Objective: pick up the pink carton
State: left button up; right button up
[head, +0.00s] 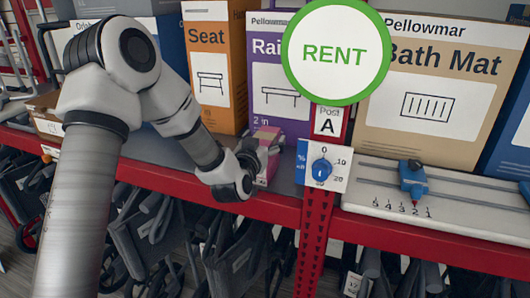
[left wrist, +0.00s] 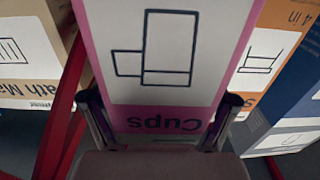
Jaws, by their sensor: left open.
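The pink carton (head: 268,136) stands on the shelf in front of the purple box, partly hidden by my left gripper (head: 262,152). In the left wrist view the pink carton (left wrist: 166,50) fills the middle, with a white label, a cup drawing and the word "Cups" upside down. My left gripper (left wrist: 164,108) is open there, one finger on each side of the carton's near end. I cannot tell whether the fingers touch it. My right gripper is in neither view.
Behind stand an orange Seat box (head: 227,112), a purple box (head: 262,60) and a tan Bath Mat box (head: 425,140). Close right is a red post (head: 318,215) with a green RENT sign (head: 335,52) and a dial panel (head: 322,165). Folded scooters or walkers hang below the red shelf edge (head: 250,205).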

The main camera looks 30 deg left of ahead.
pick_arm(q)
jog(key=shift+s+r, duration=0.15)
jog(key=shift+s, duration=0.05)
jog(key=shift+s+d, duration=0.1)
jog(key=shift+s, duration=0.05)
jog(key=c, duration=0.5)
grip_shut()
